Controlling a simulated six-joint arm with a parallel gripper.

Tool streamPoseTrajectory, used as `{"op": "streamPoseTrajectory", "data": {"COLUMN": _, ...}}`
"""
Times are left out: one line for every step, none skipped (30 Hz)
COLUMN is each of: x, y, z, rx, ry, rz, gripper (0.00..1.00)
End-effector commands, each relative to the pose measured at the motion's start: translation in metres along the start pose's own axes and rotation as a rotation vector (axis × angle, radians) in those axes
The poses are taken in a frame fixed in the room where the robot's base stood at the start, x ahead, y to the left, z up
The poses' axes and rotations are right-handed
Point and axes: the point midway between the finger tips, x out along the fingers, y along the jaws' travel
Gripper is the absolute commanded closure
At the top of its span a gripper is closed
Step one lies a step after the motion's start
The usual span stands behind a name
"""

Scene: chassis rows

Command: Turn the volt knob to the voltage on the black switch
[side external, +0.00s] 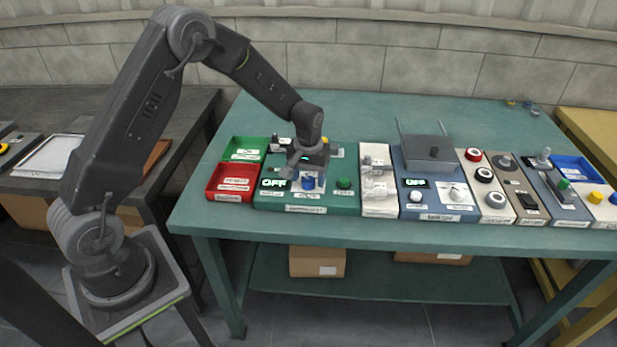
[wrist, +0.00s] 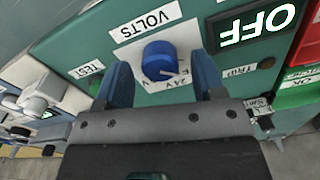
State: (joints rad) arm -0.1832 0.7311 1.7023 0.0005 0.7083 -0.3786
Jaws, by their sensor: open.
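The volt knob is a blue round knob (side external: 308,183) on a white plate of the green panel (side external: 330,204). In the wrist view the knob (wrist: 160,61) sits below a VOLTS label (wrist: 145,20), with a pale pointer line toward its lower right. Part of the scale around it is hidden by my gripper. My gripper (side external: 310,165) is over the panel, and in the wrist view its two blue fingers (wrist: 163,78) are open on either side of the knob. I cannot tell whether they touch it. A black switch (side external: 528,201) sits on a brown panel at the right; its marking is too small to read.
The green panel has a lit OFF display (side external: 273,183) and a green button (side external: 344,183). Red (side external: 234,182) and green (side external: 245,148) trays stand at its left. Other panels with knobs line the table to the right. The table's back area (side external: 370,115) is clear.

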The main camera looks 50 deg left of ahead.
Motion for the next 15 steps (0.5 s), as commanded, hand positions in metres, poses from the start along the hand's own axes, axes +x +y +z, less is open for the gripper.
{"op": "streamPoseTrajectory", "data": {"x": 0.0030, "y": -0.0001, "z": 0.0002, "rx": 0.000, "ry": -0.001, "rz": 0.000, "gripper": 0.37}}
{"op": "streamPoseTrajectory", "data": {"x": 0.0041, "y": -0.0001, "z": 0.0002, "rx": 0.000, "ry": -0.001, "rz": 0.000, "gripper": 0.37}}
{"op": "streamPoseTrajectory", "data": {"x": 0.0051, "y": -0.0001, "z": 0.0001, "rx": 0.000, "ry": 0.000, "rz": 0.000, "gripper": 0.37}}
{"op": "streamPoseTrajectory", "data": {"x": 0.0056, "y": -0.0001, "z": 0.0001, "rx": 0.000, "ry": 0.000, "rz": 0.000, "gripper": 0.37}}
{"op": "streamPoseTrajectory", "data": {"x": 0.0059, "y": 0.0000, "z": 0.0001, "rx": 0.000, "ry": 0.000, "rz": 0.000, "gripper": 0.37}}
{"op": "streamPoseTrajectory", "data": {"x": 0.0060, "y": 0.0000, "z": 0.0001, "rx": 0.000, "ry": 0.000, "rz": 0.000, "gripper": 0.37}}
{"op": "streamPoseTrajectory", "data": {"x": 0.0060, "y": 0.0000, "z": 0.0001, "rx": 0.000, "ry": 0.000, "rz": 0.000, "gripper": 0.37}}
{"op": "streamPoseTrajectory", "data": {"x": 0.0059, "y": 0.0000, "z": 0.0001, "rx": 0.000, "ry": 0.000, "rz": 0.000, "gripper": 0.37}}
{"op": "streamPoseTrajectory", "data": {"x": 0.0059, "y": 0.0000, "z": 0.0001, "rx": 0.000, "ry": 0.000, "rz": 0.000, "gripper": 0.37}}
{"op": "streamPoseTrajectory", "data": {"x": 0.0058, "y": 0.0000, "z": 0.0001, "rx": 0.000, "ry": 0.000, "rz": 0.000, "gripper": 0.37}}
{"op": "streamPoseTrajectory", "data": {"x": 0.0058, "y": 0.0000, "z": 0.0001, "rx": 0.000, "ry": 0.000, "rz": 0.000, "gripper": 0.37}}
{"op": "streamPoseTrajectory", "data": {"x": 0.0057, "y": 0.0000, "z": 0.0001, "rx": 0.000, "ry": 0.000, "rz": 0.000, "gripper": 0.41}}
{"op": "streamPoseTrajectory", "data": {"x": 0.0057, "y": 0.0000, "z": 0.0001, "rx": 0.000, "ry": 0.000, "rz": 0.000, "gripper": 0.44}}
{"op": "streamPoseTrajectory", "data": {"x": 0.0057, "y": 0.0000, "z": 0.0001, "rx": 0.000, "ry": 0.000, "rz": 0.000, "gripper": 0.47}}
{"op": "streamPoseTrajectory", "data": {"x": 0.0056, "y": 0.0000, "z": 0.0001, "rx": 0.000, "ry": 0.000, "rz": 0.000, "gripper": 0.51}}
